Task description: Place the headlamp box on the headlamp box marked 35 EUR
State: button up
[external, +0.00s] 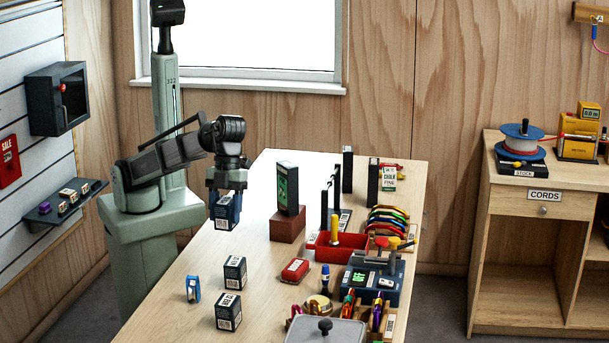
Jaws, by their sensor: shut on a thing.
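My gripper (226,191) is shut on a dark blue box (224,214) with a white printed label, the headlamp box. It holds this box upright by its top, seemingly above the table's left edge. Two similar dark boxes with white code labels stand on the table nearer the camera: one (235,272) behind and one (228,312) in front, a small gap apart. The price marks are too small to read, so I cannot tell which is marked 35 EUR. The held box is apart from both.
A blue and white item (193,289) stands left of the two boxes. A red case (295,270) lies to their right. A brown block (288,225) bears a dark upright box (287,188). A red tray (336,251) and tools crowd the right side. Bare table (205,262) lies between.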

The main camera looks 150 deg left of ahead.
jog(key=w+r, duration=0.1)
jog(key=w, duration=0.2)
send_over(232, 264)
jog(key=a, duration=0.1)
jog(key=shift+n, duration=0.4)
jog(key=f, duration=0.3)
jog(key=s+f, duration=0.1)
jog(key=f, duration=0.1)
jog(key=shift+f, duration=0.25)
jog(key=shift+w+f, duration=0.1)
jog(key=shift+f, duration=2)
jog(key=shift+f, duration=0.1)
jog(key=o, duration=1.1)
jog(key=v, duration=1.2)
jog(key=shift+o, duration=0.3)
